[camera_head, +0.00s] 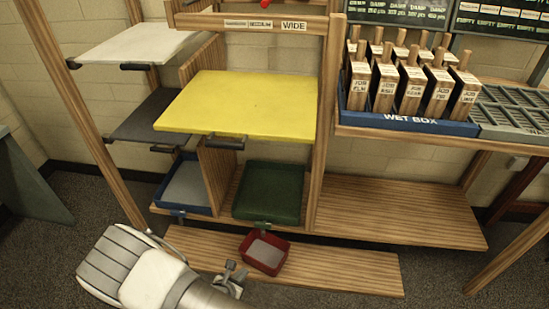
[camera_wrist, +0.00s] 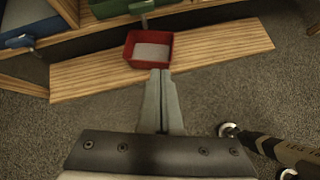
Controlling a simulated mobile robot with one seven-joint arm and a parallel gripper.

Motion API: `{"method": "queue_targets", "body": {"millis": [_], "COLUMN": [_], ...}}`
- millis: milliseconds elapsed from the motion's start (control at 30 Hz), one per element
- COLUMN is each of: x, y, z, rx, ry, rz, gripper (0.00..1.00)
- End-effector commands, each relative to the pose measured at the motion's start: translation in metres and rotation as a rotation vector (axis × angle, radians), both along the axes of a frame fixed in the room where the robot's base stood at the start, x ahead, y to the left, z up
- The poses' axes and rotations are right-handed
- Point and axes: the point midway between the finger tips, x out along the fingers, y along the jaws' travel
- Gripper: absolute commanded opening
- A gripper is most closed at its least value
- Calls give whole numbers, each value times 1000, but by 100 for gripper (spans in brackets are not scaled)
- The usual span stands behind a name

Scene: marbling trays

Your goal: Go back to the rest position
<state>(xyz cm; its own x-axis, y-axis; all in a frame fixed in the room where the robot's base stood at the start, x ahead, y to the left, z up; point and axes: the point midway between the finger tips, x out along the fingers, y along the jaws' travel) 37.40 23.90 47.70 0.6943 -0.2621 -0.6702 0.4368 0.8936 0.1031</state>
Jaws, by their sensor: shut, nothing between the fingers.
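My gripper (camera_wrist: 160,73) is shut and empty, its fingers together just in front of the red tray in the wrist view. In the head view my gripper (camera_head: 236,271) is low, beside the left end of the red tray (camera_head: 247,259). The small red tray (camera_wrist: 129,52) holds a pale grey sheet or liquid; I cannot tell which. It stands on the low wooden plank (camera_head: 345,276). Whether the fingertips touch the tray cannot be told.
A green tray (camera_head: 268,192) and a blue tray (camera_head: 163,206) sit on the bottom shelf. A yellow board (camera_head: 240,105) juts out above. A blue wet box (camera_head: 408,123) with several wooden blocks stands at right.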

Motion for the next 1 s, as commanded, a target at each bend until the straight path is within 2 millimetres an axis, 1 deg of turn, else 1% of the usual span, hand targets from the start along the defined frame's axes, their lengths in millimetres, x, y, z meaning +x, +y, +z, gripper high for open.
{"method": "queue_targets", "body": {"millis": [33, 133, 233, 300, 367, 500, 667, 700, 767, 900, 1000], "x": [9, 25, 40, 49, 56, 65, 68, 67, 65, 55, 44], "y": [-1, -6, -17, -27, -37, -63, -97, -106, -119, -149, -168], "z": [18, 52, 89, 116, 138, 187, 240, 253, 271, 311, 336], "rx": [35, 99, 167, 215, 257, 351, 461, 488, 532, 634, 709], "ry": [-17, -52, -88, -111, -132, -172, -213, -221, -233, -259, -272], "rz": [-60, -182, -316, -414, -498, -689, -903, -955, -1032, -1209, -1329], "gripper": [0, 0, 0, 0, 0, 0, 0, 0, 0, 0, 0]}}
